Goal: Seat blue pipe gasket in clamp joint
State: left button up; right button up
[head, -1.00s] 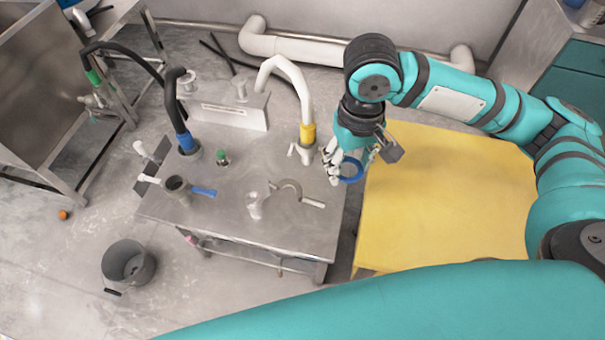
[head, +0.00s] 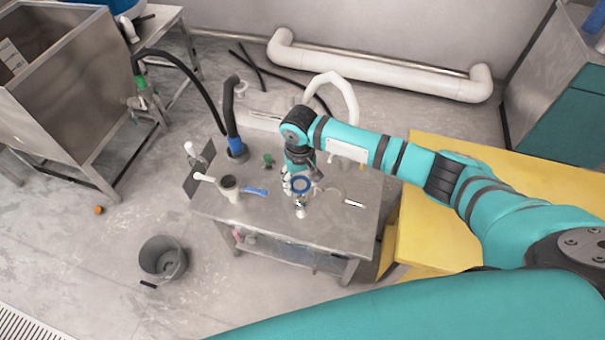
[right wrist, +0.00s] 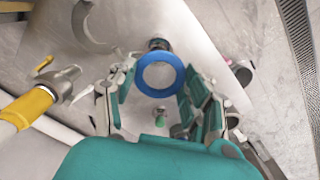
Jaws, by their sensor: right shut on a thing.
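The blue ring gasket (head: 301,177) is held flat in my right gripper (head: 300,186), above the steel table (head: 270,228). In the right wrist view the blue gasket (right wrist: 178,78) sits between the fingers of my right gripper (right wrist: 158,80), its hole open to the camera. My left gripper is out of view.
A hose with a blue collar (head: 236,146) rises behind. A yellow platform (head: 425,225) borders the table on the right.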

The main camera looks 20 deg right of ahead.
aim_at(301, 198)
jog(key=shift+d, duration=0.15)
jog(key=shift+r+p, duration=0.1)
jog(key=shift+p, duration=0.25)
jog(key=shift+f, duration=0.7)
pick_arm(q)
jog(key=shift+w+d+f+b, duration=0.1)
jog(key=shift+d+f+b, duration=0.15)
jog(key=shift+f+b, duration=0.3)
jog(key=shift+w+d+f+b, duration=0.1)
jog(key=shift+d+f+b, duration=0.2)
jog(key=shift+b, duration=0.45)
pick_arm(e)
jog(key=shift+f, duration=2.3)
pick_arm(q)
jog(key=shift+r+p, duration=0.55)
jog(key=shift+p, duration=0.05)
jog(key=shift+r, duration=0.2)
